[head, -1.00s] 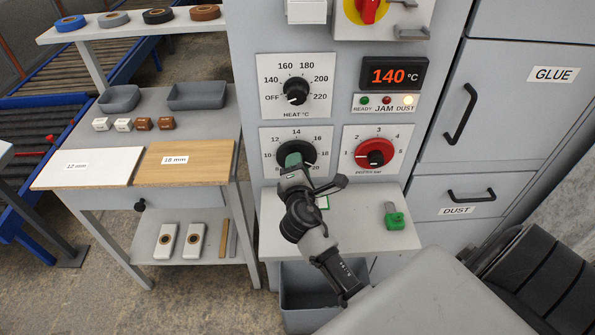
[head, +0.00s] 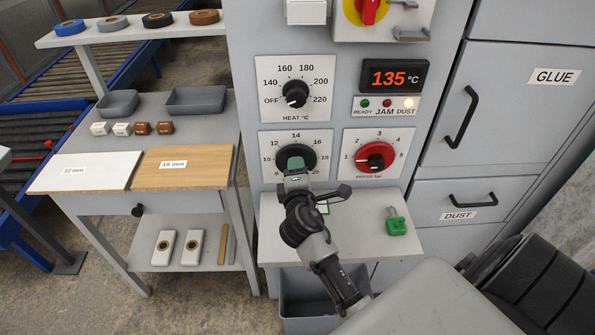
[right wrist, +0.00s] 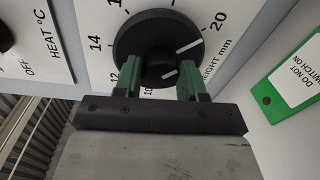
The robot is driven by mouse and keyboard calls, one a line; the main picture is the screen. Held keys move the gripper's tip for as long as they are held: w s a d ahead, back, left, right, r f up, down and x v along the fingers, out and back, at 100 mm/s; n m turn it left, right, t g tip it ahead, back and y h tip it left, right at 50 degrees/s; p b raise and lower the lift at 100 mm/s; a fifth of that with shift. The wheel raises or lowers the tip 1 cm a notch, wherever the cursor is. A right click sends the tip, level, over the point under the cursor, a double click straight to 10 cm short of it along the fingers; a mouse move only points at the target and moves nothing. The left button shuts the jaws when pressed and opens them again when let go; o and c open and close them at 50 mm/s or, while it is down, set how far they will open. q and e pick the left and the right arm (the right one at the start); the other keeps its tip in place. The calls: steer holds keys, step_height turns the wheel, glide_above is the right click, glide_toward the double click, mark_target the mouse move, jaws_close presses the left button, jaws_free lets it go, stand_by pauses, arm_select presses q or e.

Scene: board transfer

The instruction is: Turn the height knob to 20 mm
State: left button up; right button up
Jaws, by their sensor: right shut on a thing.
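The height knob (head: 283,157) is a round black knob on a white dial plate in the middle of the head view, below the heat dial. My right gripper (head: 295,163) reaches it from below, its green fingertips at the knob. In the right wrist view the two green fingers (right wrist: 160,78) stand either side of the raised middle of the height knob (right wrist: 145,28) and are shut on it. A white line on the knob's face points to the right, close to the 20 mark. The fingers partly hide the dial. My left gripper is not in view.
The heat knob (head: 295,93) is above and the red pressure knob (head: 376,157) to the right. A green padlock (head: 396,225) sits on the shelf (head: 355,240) below. The display (head: 394,77) reads 135 °C. A green-edged tag (right wrist: 297,75) shows right in the wrist view.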

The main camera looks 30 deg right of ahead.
steer(key=o, duration=0.9)
steer(key=b+v, duration=0.1)
steer(key=v, duration=1)
steer(key=shift+b, duration=0.4)
steer(key=shift+w, duration=0.1)
